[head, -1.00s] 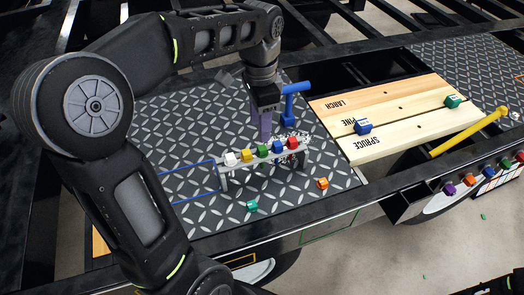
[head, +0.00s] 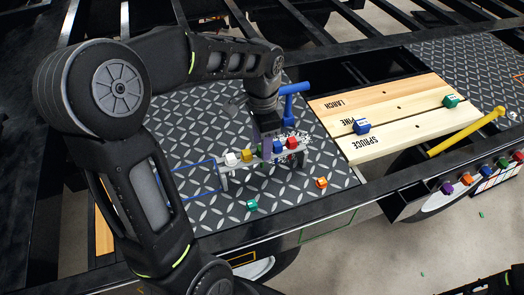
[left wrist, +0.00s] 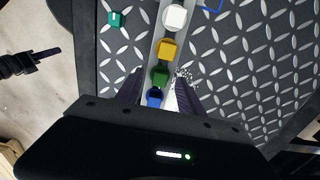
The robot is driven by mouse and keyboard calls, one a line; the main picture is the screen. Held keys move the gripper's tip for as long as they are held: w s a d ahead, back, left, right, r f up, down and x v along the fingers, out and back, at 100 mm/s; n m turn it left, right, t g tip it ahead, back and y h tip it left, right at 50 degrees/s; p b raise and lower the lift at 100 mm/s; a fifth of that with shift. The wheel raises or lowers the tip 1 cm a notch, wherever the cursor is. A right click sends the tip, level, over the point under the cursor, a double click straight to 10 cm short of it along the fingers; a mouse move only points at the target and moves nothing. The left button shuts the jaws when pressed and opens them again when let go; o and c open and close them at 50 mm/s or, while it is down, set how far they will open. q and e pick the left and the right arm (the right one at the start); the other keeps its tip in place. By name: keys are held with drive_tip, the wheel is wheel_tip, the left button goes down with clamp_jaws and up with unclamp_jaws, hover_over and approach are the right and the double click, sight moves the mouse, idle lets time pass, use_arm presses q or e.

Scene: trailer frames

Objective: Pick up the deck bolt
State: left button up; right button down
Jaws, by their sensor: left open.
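A row of colored bolts stands in a pale raised rack on the tread plate: white (head: 231,159), yellow (head: 246,156), green (left wrist: 160,76), blue (head: 278,147) and red (head: 292,143). I cannot tell which one is the deck bolt. My left gripper (head: 266,150) is open and points down at the rack. In the left wrist view, its fingers (left wrist: 158,84) stand on either side of the row, around the green and blue bolts. The green bolt is mostly hidden behind the gripper in the head view. A dark part at the lower right (head: 490,285) may be my right arm.
A teal bolt (head: 252,205) and an orange one (head: 321,182) lie loose on the plate. A blue T-handled tool (head: 291,100) stands behind the rack. Labelled planks (head: 400,105) lie right, with a blue and a green bolt and a yellow bar (head: 465,133).

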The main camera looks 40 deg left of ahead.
idle(0.5)
use_arm(q)
clamp_jaws()
idle(0.5)
